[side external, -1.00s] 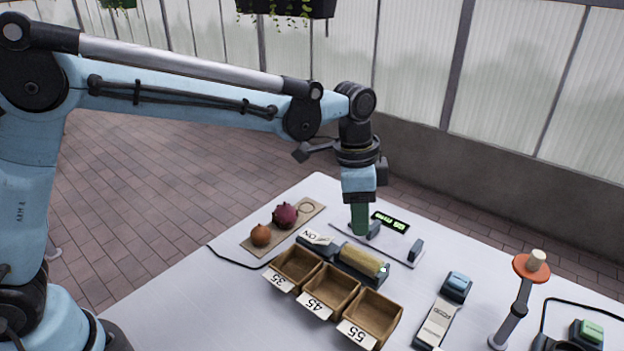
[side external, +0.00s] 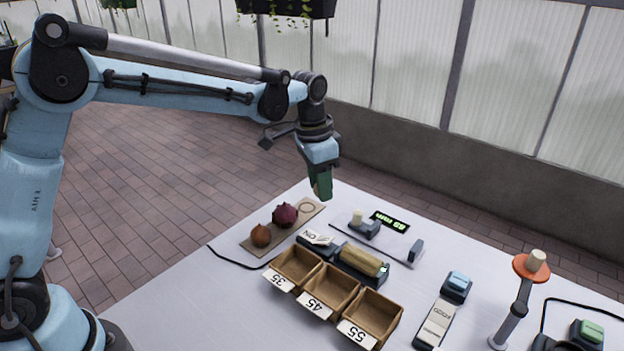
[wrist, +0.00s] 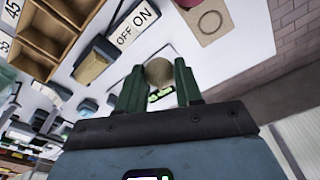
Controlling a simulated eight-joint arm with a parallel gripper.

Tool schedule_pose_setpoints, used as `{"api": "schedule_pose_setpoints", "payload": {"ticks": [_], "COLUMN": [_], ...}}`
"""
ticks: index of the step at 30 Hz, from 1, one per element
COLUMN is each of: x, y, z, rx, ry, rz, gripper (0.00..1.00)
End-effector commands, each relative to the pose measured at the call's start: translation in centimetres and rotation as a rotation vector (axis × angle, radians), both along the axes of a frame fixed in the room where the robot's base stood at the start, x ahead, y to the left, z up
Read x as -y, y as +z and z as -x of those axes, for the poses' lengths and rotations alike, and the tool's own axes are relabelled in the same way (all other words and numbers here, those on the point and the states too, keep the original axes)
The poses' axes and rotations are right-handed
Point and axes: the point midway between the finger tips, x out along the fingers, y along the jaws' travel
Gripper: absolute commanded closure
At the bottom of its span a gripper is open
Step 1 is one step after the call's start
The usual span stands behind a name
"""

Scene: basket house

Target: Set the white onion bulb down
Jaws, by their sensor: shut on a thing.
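My gripper (side external: 321,188) hangs in the air near the far corner of the table, just beyond the board with the onions. In the wrist view its two green fingers (wrist: 159,85) are closed on the white onion bulb (wrist: 159,72), a pale round thing. In the side view the bulb is mostly hidden by the fingers. The tan board (side external: 256,245) holds a brown onion (side external: 261,236) and a red onion (side external: 284,216). The drawn ring (side external: 307,208) at its far end is empty; it also shows in the wrist view (wrist: 210,21), above and right of the bulb.
A measuring device with sliding jaws (side external: 415,251) and a green-lit display (side external: 390,222) stands right of the board. Nearer are an ON switch (side external: 317,238), a roller (side external: 361,261) and wooden bins labelled 35 (side external: 280,281), 45 (side external: 315,303) and 55 (side external: 357,333).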

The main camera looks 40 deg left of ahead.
Motion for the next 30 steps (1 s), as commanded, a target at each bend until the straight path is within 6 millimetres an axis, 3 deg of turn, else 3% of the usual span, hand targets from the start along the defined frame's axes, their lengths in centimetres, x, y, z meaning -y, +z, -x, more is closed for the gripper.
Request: {"api": "schedule_pose_setpoints", "payload": {"ticks": [6,13,18,25,30], "x": [-4.1,-7.1,-7.7,-7.7,-7.7], "y": [-2.9,-5.0,-5.7,-8.8,-9.4], "z": [-2.4,-4.1,-4.4,-4.4,-4.4], "rx": [0.001,0.001,0.0,0.0,0.0], "ry": [0.002,-0.001,-0.004,-0.004,-0.004], "rz": [0.001,0.0,0.0,0.0,0.0], "gripper": [0.93,0.93,0.93,0.93,0.93]}}
